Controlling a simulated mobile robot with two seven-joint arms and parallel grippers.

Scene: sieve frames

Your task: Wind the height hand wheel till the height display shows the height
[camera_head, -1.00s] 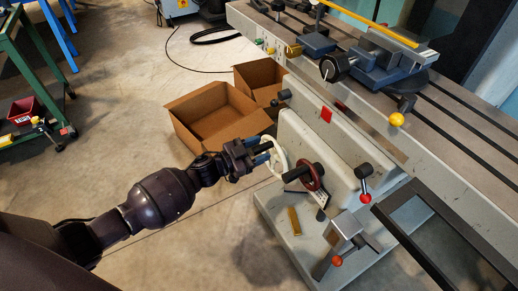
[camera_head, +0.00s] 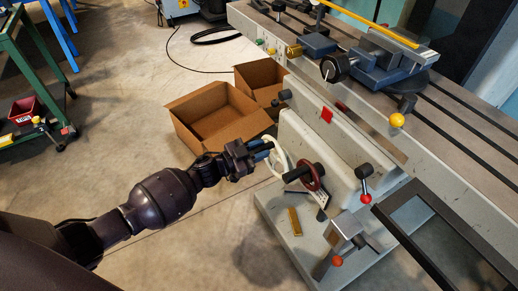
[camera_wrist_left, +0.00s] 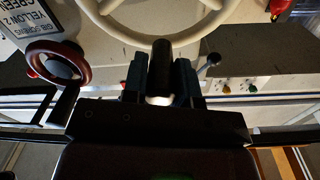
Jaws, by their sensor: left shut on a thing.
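A cream hand wheel (camera_head: 281,158) stands on the near left side of the grey machine, partly behind my left gripper. My left gripper (camera_head: 265,151) reaches it from the left. In the left wrist view the cream wheel's rim (camera_wrist_left: 130,38) arcs across the top, and my left gripper (camera_wrist_left: 160,88) is shut on its dark handle (camera_wrist_left: 161,65), at the bottom of the rim. A smaller dark red hand wheel (camera_head: 314,176) sits just right of the cream one, and it shows in the wrist view (camera_wrist_left: 58,63). I cannot make out a height display. My right gripper is out of view.
Two open cardboard boxes (camera_head: 178,112) stand on the floor behind my left gripper. Red-knobbed levers (camera_head: 365,198) and a dark frame (camera_head: 410,225) are to the right of the wheels. A green trolley (camera_head: 30,70) stands at the far left. The floor between is clear.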

